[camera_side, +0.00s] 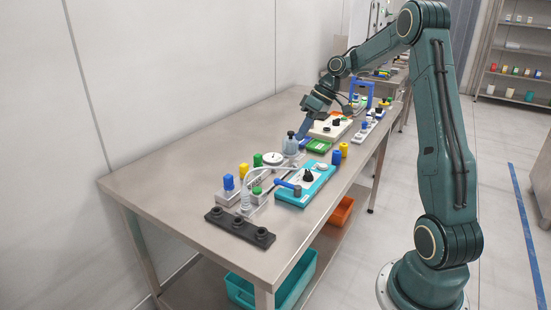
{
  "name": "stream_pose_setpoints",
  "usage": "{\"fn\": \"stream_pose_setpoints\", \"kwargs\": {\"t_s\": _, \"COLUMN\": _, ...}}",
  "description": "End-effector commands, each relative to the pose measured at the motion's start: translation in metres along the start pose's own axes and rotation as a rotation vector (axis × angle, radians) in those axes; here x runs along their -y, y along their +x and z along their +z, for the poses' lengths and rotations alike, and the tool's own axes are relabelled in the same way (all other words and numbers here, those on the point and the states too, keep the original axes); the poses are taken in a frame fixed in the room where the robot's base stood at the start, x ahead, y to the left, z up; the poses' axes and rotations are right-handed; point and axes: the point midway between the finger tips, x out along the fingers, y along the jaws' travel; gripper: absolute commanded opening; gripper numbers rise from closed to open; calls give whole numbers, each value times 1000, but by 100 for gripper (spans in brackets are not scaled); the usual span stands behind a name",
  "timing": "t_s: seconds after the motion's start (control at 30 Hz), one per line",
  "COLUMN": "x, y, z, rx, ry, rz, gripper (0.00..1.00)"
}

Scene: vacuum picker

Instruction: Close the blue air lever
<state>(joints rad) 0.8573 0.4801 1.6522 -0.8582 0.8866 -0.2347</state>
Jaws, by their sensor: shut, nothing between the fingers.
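The blue air lever (283,183) is on the left part of a teal unit (292,201) on the table. Its bar lies nearly level, reaching left from a small grey part. The unit also bears a black knob (309,175) and a pale round part at its far end. My gripper (300,136) is shut and empty, pointing down behind the teal unit and clear of the lever. Its tips are close to a grey dark-topped bottle (290,146); I cannot tell whether they touch. The lever is small here, and its exact angle is hard to read.
Blue, yellow and green-topped bottles and a black holder (240,228) are nearer the front. The table's (165,160) left side is clear.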

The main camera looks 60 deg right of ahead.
Motion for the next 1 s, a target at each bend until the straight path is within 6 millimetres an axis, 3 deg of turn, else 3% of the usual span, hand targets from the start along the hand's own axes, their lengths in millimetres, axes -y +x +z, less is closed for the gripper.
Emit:
{"fn": "stream_pose_setpoints", "kwargs": {"t_s": 0.2, "x": -43, "y": 9, "z": 15, "rx": -25, "ry": 7, "rz": -45, "gripper": 0}}
{"fn": "stream_pose_setpoints", "kwargs": {"t_s": 0.4, "x": -64, "y": 13, "z": 25, "rx": -41, "ry": 6, "rz": -70, "gripper": 0}}
{"fn": "stream_pose_setpoints", "kwargs": {"t_s": 1.0, "x": -69, "y": 16, "z": 28, "rx": -46, "ry": 5, "rz": -76, "gripper": 0}}
